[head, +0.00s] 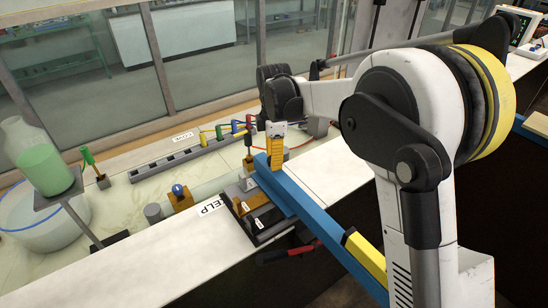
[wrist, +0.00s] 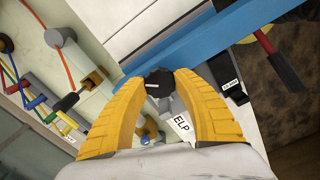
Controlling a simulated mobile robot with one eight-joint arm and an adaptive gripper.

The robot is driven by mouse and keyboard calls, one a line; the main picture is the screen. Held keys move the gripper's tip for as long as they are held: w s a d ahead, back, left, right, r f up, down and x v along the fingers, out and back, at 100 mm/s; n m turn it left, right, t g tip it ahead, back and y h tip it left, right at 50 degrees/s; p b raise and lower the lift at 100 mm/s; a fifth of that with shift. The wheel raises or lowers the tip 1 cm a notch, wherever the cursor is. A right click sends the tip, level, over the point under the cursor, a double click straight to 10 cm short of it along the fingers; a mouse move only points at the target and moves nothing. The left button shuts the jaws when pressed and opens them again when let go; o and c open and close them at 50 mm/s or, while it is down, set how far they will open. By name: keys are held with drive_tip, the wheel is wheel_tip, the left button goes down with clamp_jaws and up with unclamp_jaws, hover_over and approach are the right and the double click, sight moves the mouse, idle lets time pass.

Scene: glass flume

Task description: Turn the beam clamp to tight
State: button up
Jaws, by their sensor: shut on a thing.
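A dark faceted knob (wrist: 159,82) with a small pale mark is between my yellow fingertips in the wrist view; I take it as the beam clamp's knob. My gripper (wrist: 158,88) is shut on it, one finger on each side. In the head view my gripper (head: 273,160) points down at the far end of the blue beam (head: 318,213), and its fingers hide the knob. The blue beam also crosses the top of the wrist view (wrist: 205,42), close beside the knob. The wording of the mark on the knob is too small to read.
A block with dark labelled slots (head: 262,218) stands beside the beam. A red-and-black handle (head: 288,254) juts out in front. Coloured cables rise from a grey strip (head: 180,158). A green-filled bottle (head: 45,168) stands left.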

drive_tip(key=m+p, duration=0.1)
drive_tip(key=m, duration=1.3)
drive_tip(key=shift+m, duration=0.3)
drive_tip(key=m, duration=0.3)
drive_tip(key=shift+m+p, duration=0.3)
drive_tip(key=m, duration=0.3)
drive_tip(key=shift+m, duration=0.4)
drive_tip(key=m, duration=0.6)
drive_tip(key=shift+m, duration=0.3)
